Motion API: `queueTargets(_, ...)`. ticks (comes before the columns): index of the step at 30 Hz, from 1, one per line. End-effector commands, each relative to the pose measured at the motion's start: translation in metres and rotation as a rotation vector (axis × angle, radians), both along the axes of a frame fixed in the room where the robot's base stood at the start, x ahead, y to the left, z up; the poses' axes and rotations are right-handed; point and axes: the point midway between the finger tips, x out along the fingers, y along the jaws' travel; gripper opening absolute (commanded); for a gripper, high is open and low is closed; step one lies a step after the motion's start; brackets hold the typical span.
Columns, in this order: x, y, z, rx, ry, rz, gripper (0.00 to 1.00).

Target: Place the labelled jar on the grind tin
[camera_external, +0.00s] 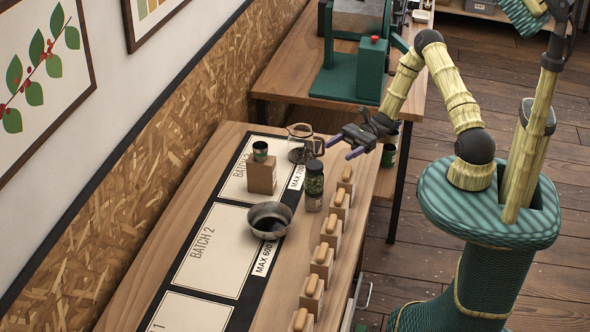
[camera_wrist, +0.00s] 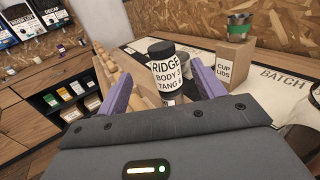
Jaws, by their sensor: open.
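The labelled jar (camera_external: 314,183) stands upright on the workbench, dark-lidded, beside the mat's right edge. In the wrist view its white label (camera_wrist: 166,72) shows, reading "RIDGE BODY" and more. A small green and metal tin (camera_external: 260,150), likely the grind tin, sits on a cardboard cup-lids box (camera_external: 261,176) on the mat; the tin also shows in the wrist view (camera_wrist: 239,24). My gripper (camera_external: 343,148) is open and empty, above and to the right of the jar in the external view. In the wrist view the jar appears between the purple fingers, apart from them.
A metal bowl (camera_external: 270,220) and a glass carafe (camera_external: 300,142) stand near the jar. Several wooden blocks with brown tops (camera_external: 323,260) line the bench's right side. The black mat carries pale batch panels (camera_external: 210,250), mostly bare. A green machine (camera_external: 350,75) stands behind.

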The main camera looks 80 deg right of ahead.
Motion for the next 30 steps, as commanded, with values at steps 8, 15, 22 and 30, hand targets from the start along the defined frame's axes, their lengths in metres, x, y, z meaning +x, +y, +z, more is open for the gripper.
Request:
queueTargets(8, -0.031, 0.052, -0.003, -0.289, -0.004, 0.297, 0.68)
queueTargets(15, -0.082, 0.084, -0.004, -0.749, -0.109, 0.723, 0.68)
queueTargets(22, -0.108, 0.083, 0.014, -1.169, -0.327, 1.063, 0.68)
queueTargets(30, -0.109, 0.083, 0.06, -1.609, -0.734, 1.347, 0.68)
